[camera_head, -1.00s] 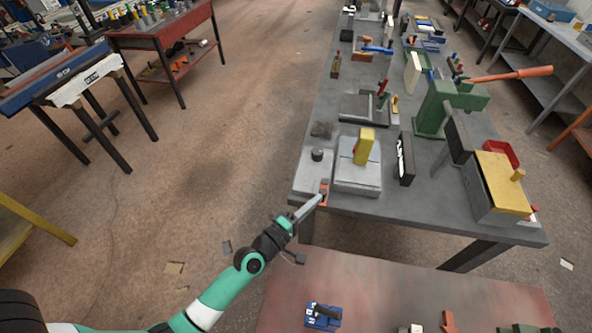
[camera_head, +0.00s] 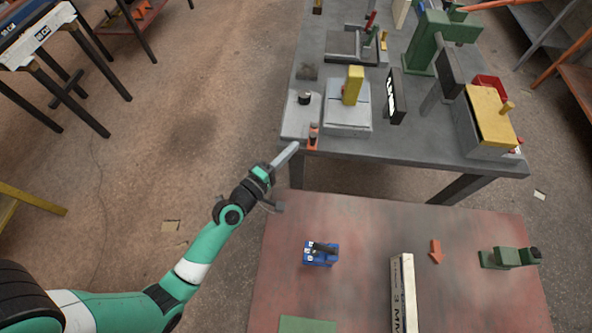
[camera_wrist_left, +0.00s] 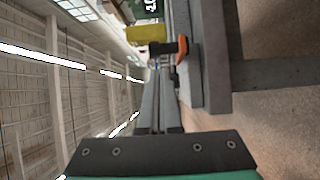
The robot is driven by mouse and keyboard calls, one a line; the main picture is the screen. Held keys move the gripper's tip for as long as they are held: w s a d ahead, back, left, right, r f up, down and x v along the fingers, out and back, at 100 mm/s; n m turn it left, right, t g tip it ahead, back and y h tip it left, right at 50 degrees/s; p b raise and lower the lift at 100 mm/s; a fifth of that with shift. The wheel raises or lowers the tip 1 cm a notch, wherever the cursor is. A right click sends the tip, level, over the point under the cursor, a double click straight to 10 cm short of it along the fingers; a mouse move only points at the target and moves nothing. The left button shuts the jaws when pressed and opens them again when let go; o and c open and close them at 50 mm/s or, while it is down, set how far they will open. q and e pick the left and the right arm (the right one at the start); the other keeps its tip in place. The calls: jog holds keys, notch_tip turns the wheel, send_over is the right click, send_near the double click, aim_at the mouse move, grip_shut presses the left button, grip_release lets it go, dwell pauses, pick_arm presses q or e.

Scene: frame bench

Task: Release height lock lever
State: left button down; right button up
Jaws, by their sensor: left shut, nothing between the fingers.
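A small orange part with a dark top (camera_head: 313,138) stands at the near left corner of the grey bench. It looks like a lever, but I cannot be sure it is the height lock lever. In the left wrist view an orange piece with a black bar (camera_wrist_left: 182,48) shows just beyond and right of the fingertips. My left gripper (camera_head: 295,147) is shut and empty. Its tips are just left of the orange part and appear slightly apart from it. The closed fingers also show in the left wrist view (camera_wrist_left: 158,72). My right gripper is out of view.
The grey bench (camera_head: 400,148) carries a grey block with a yellow upright (camera_head: 353,86), a green vise-like machine (camera_head: 428,45) and a yellow-topped box (camera_head: 490,118). A nearer red-brown table (camera_head: 365,225) holds a blue device (camera_head: 321,254). Open floor lies left.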

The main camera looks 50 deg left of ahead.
pick_arm(q)
jog(key=s+d+p, duration=0.2)
jog(key=d+p, duration=0.5)
jog(key=d, duration=0.2)
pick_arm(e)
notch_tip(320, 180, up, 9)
pick_arm(q)
jog(key=shift+d, duration=0.1)
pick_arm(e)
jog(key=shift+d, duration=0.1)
